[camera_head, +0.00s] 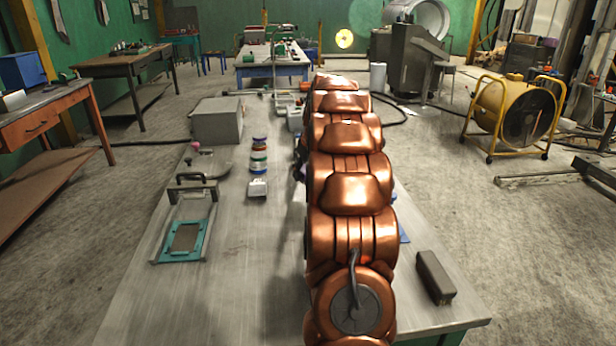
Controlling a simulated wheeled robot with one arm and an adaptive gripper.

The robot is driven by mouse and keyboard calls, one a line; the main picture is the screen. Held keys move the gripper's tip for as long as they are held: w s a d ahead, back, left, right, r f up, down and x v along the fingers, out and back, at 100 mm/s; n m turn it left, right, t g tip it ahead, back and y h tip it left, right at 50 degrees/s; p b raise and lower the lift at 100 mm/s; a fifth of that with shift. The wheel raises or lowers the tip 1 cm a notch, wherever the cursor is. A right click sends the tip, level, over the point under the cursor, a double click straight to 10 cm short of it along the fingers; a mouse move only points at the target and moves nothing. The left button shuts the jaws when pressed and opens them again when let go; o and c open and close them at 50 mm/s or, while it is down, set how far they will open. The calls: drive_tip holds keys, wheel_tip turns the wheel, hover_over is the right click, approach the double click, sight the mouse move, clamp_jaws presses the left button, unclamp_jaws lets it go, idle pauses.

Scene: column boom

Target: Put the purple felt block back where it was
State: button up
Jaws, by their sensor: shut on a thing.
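My copper arm stretches away from me over the metal table (130,310), and its links hide the far end. I cannot make out my gripper or its fingers behind them. I cannot clearly identify a purple felt block in this view. Small dark purplish bits show at the left edge of the arm about halfway up, but I cannot tell what they are.
A dark block (435,277) lies at the table's right edge. On the left are a teal-framed tray (182,258), a stack of coloured rings (259,160), a small metal piece (258,188) and a grey box (217,121). The front left of the table is clear.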

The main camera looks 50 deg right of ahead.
drive_tip(key=shift+w+d+f, duration=0.1)
drive_tip(key=shift+w+d, duration=0.3)
drive_tip(key=shift+d, duration=0.25)
drive_tip(key=shift+w+d+f, duration=0.1)
drive_tip(key=shift+w+d, duration=0.25)
drive_tip(key=shift+d, duration=0.3)
drive_tip(key=shift+d, duration=0.1)
drive_tip(key=shift+w+f+p, duration=0.1)
drive_tip(key=shift+f+p, duration=0.25)
drive_tip(key=shift+f, duration=1.35)
drive_tip(key=shift+f, duration=0.2)
drive_tip(key=o, duration=1.1)
drive_tip(key=shift+r, duration=0.15)
